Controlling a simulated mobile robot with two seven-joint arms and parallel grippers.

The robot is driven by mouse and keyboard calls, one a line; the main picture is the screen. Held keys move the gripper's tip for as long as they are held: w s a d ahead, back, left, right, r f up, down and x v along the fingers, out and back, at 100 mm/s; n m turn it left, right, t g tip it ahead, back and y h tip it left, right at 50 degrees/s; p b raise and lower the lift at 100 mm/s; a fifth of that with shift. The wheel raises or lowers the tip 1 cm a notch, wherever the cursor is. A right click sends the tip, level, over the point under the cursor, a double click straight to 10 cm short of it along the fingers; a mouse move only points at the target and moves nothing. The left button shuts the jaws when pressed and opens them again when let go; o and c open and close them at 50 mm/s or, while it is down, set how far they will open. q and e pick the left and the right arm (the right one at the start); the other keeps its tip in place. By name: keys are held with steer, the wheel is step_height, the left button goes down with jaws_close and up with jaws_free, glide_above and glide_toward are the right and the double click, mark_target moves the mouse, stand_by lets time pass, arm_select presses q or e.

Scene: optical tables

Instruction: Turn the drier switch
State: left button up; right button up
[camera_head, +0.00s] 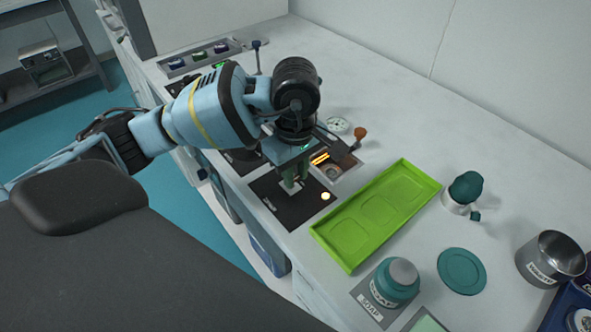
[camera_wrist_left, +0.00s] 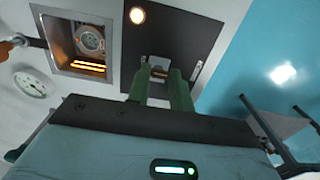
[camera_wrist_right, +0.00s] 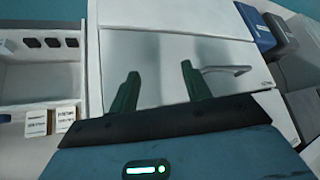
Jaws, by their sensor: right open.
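A black panel (camera_head: 271,205) with a small pale switch (camera_head: 289,186) and a lit amber lamp (camera_head: 325,196) is set into the white counter. My left gripper (camera_head: 291,176) points down over it, its green fingers on either side of the switch. In the left wrist view the switch (camera_wrist_left: 158,72) lies between the fingertips, which are partly closed; whether they press on it is unclear. Beside it is a recess with glowing orange bars (camera_wrist_left: 88,67). My right gripper (camera_wrist_right: 160,85) is open and empty, in front of a pale cabinet door with a handle.
A green tray (camera_head: 345,262) lies right of the panel. A round gauge (camera_head: 338,125) and a brown-knobbed lever (camera_head: 360,133) are behind the recess. A teal soap bottle (camera_head: 394,283), a teal disc (camera_head: 461,271), a mug (camera_head: 457,203) and a metal pot (camera_head: 551,260) stand further right.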

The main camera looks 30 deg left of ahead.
arm_select(q)
jaws_close()
